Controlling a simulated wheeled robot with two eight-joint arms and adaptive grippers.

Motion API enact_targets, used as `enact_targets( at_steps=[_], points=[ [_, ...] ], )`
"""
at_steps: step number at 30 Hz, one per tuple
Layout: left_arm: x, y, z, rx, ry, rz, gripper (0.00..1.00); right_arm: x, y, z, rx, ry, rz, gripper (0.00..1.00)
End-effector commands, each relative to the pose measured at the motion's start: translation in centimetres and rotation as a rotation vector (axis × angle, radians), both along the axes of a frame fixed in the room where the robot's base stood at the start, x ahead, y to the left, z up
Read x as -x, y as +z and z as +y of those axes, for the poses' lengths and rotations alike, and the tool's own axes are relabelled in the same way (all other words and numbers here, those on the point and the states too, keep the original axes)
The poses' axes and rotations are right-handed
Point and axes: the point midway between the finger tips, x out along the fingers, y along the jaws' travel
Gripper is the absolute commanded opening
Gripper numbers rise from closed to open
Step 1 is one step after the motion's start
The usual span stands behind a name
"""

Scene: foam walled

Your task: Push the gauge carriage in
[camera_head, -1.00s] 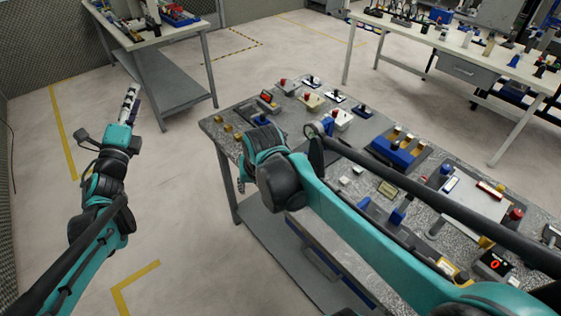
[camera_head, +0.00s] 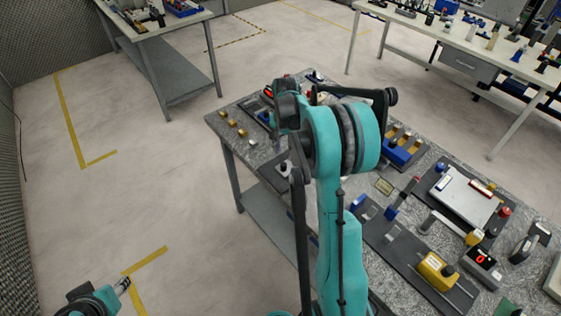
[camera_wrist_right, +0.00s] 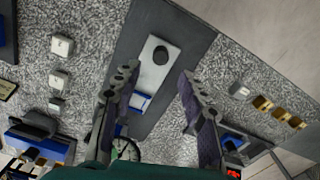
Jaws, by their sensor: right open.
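In the right wrist view, my right gripper (camera_wrist_right: 157,84) is open, with its two fingers on either side of a silver plate with a round black knob (camera_wrist_right: 155,62). The plate lies on a dark base strip (camera_wrist_right: 185,35). A blue part (camera_wrist_right: 140,103) sits at the plate's lower end. A round dial gauge (camera_wrist_right: 127,150) shows below, partly hidden by the gripper; I take these parts as the gauge carriage. I cannot tell whether the fingers touch it. In the head view the knob (camera_head: 284,170) shows beside my right arm. My left gripper (camera_head: 122,285) is at lower left, above the floor, its jaws unclear.
The speckled bench (camera_head: 250,150) holds several fixtures close by. Small brass blocks (camera_head: 232,124) line its left end. A yellow block (camera_head: 437,268) on rails, a red-lit box (camera_head: 481,259) and a blue block (camera_head: 397,152) stand to the right. The floor at left is clear.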

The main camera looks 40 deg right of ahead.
Motion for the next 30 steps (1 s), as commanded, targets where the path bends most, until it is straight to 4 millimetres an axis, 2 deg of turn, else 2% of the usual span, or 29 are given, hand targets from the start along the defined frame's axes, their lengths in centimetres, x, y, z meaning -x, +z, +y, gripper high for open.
enact_targets(
  at_steps=[6,12,17,24,29,30],
  points=[
    [-0.1,-1.2,0.0,-0.002,-0.001,-0.001,0.42,0.0,-3.7,0.0,0.0,0.001,0.0,0.42],
    [-0.1,-1.9,0.0,-0.003,-0.003,-0.002,0.42,0.0,-6.4,0.0,0.001,0.002,-0.001,0.42],
    [-0.1,-2.0,0.0,-0.003,-0.003,-0.003,0.42,0.0,-7.2,0.0,0.001,0.002,-0.001,0.42],
    [-0.1,-1.9,0.0,-0.004,-0.003,-0.003,0.42,0.0,-7.2,0.0,0.001,0.002,-0.001,0.42],
    [-0.1,-1.9,0.0,-0.004,-0.003,-0.003,0.42,0.0,-7.2,0.0,0.001,0.002,-0.001,0.0],
    [-0.1,-2.0,0.0,-0.004,-0.003,-0.003,0.42,0.0,-7.2,0.0,0.001,0.002,-0.001,0.0]
  ],
)
